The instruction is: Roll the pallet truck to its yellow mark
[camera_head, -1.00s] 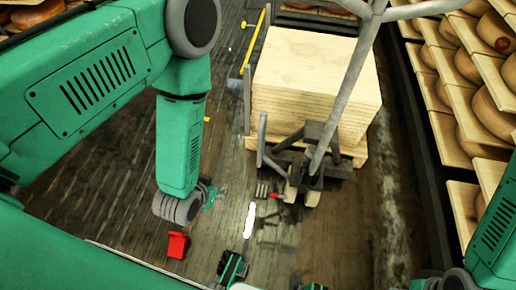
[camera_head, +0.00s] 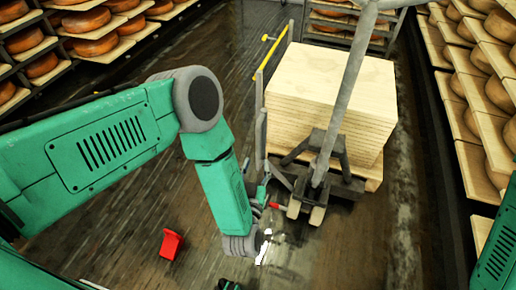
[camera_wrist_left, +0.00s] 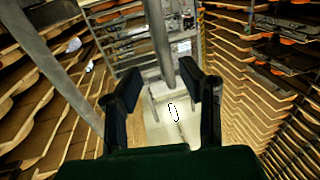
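The pallet truck (camera_head: 320,177) stands right of centre in the head view, its long grey handle (camera_head: 346,95) rising toward the top edge. It carries a pale stacked load (camera_head: 335,85) on a wooden pallet. A yellow strip (camera_head: 272,57) shows left of the load; I cannot tell whether it is the mark. My left gripper (camera_wrist_left: 158,78) is open in the left wrist view. A grey pole (camera_wrist_left: 160,42) appears between its fingers, with no clear contact. In the head view my left forearm ends low, left of the truck. My right gripper is out of view.
Shelves of cheese wheels stand at the left (camera_head: 40,65) and right (camera_head: 485,100). Another cheese rack (camera_head: 345,25) stands behind the load. A red object (camera_head: 172,244) lies on the dark floor left of my forearm. Open floor lies left of the truck.

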